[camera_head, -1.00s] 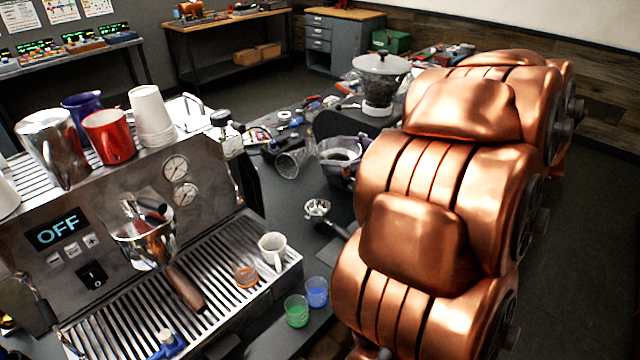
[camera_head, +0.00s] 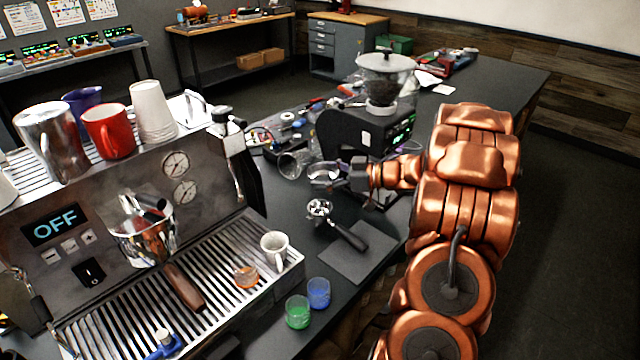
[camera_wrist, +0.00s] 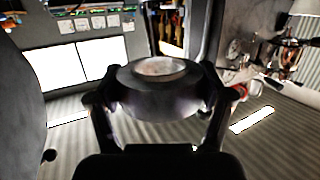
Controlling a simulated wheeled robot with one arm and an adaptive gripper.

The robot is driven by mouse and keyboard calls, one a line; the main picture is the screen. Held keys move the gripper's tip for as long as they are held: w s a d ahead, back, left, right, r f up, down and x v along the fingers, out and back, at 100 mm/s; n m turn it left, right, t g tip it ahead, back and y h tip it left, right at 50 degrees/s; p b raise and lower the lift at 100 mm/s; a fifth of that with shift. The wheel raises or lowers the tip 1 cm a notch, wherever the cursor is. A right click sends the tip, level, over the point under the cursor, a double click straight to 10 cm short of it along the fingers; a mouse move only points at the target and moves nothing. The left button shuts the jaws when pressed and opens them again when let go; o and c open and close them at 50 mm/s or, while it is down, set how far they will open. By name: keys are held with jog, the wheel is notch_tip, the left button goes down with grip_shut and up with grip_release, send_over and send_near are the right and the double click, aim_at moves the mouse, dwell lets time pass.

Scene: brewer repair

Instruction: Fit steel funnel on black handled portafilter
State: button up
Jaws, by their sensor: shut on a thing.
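The steel funnel (camera_head: 323,173) is a short shiny ring held in my gripper (camera_head: 338,174), above the counter and in front of the grinder. In the wrist view my gripper (camera_wrist: 160,108) has its two fingers closed on opposite sides of the funnel (camera_wrist: 155,98). The black-handled portafilter (camera_head: 319,209) lies on the counter, its basket facing up and its handle (camera_head: 350,237) pointing toward the lower right over a dark mat. The funnel is apart from it, behind it in the head view.
The espresso machine (camera_head: 120,215) fills the left, with cups on top and a wooden-handled portafilter (camera_head: 185,287) in front. A black grinder (camera_head: 365,130) stands behind my gripper. Green (camera_head: 297,312) and blue (camera_head: 318,293) glasses stand near the dark mat (camera_head: 358,265).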

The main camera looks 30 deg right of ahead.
aim_at(321, 212)
jog(key=shift+w+d+f+b, duration=0.1)
jog(key=shift+w+f+b, duration=0.3)
jog(key=shift+f, duration=0.75)
jog(key=shift+w+a+f+b, duration=0.1)
jog(key=shift+w+f+b, duration=0.15)
jog(key=shift+f+b, duration=0.6)
jog(key=shift+w+d+f+b, duration=0.15)
jog(key=shift+w+f, duration=0.2)
jog(key=shift+f, duration=1.1)
jog(key=shift+f+b, duration=0.6)
jog(key=shift+f, duration=0.75)
jog(key=shift+s+f, duration=0.1)
jog(key=shift+f, duration=0.35)
jog(key=o, duration=1.1)
jog(key=shift+f, duration=0.1)
jog(key=shift+s, duration=0.15)
jog(key=v, duration=1.1)
jog(key=shift+s+d+r, duration=0.2)
jog(key=shift+d+r, duration=0.1)
jog(key=shift+r, duration=0.2)
